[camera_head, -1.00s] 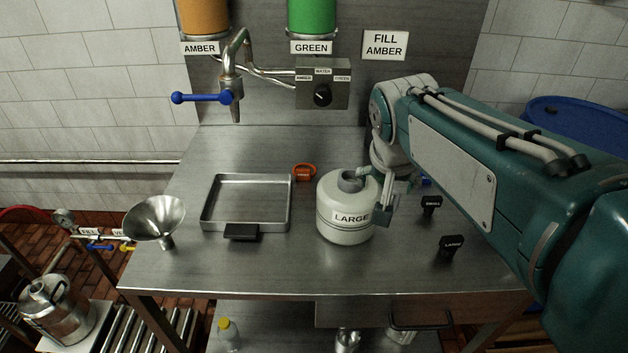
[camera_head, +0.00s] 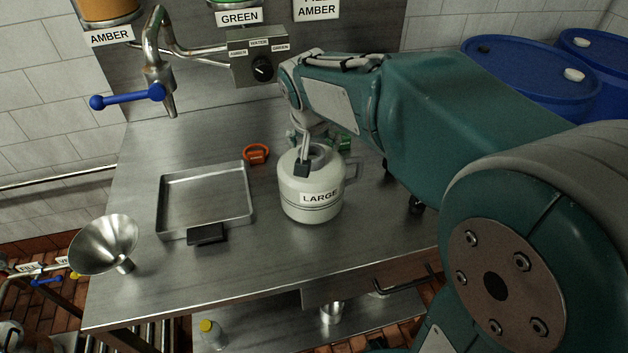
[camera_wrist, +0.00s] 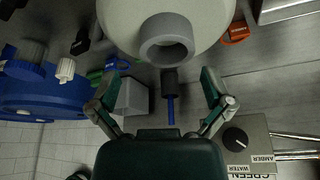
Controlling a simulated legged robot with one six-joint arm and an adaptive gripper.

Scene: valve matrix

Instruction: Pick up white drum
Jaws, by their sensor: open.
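The white drum (camera_head: 311,205), labelled LARGE, stands upright on the steel table (camera_head: 350,245). It has a grey neck on top and a handle (camera_head: 354,168) on its right side. My gripper (camera_head: 303,165) is at the drum's top beside the neck, partly hidden by my arm. In the wrist view the drum (camera_wrist: 205,15) fills the top, with its round grey neck (camera_wrist: 166,40) facing the camera. My gripper (camera_wrist: 162,88) is open, its two fingers spread just below the neck. Nothing is clearly held between them; whether they touch the drum I cannot tell.
A steel tray (camera_head: 162,205) and a funnel (camera_head: 103,243) are left of the drum. An orange object (camera_head: 256,153) lies behind it, and a green object (camera_head: 344,143) lies behind its handle. A tap with a blue lever (camera_head: 128,97) and a selector box (camera_head: 258,57) are at the back.

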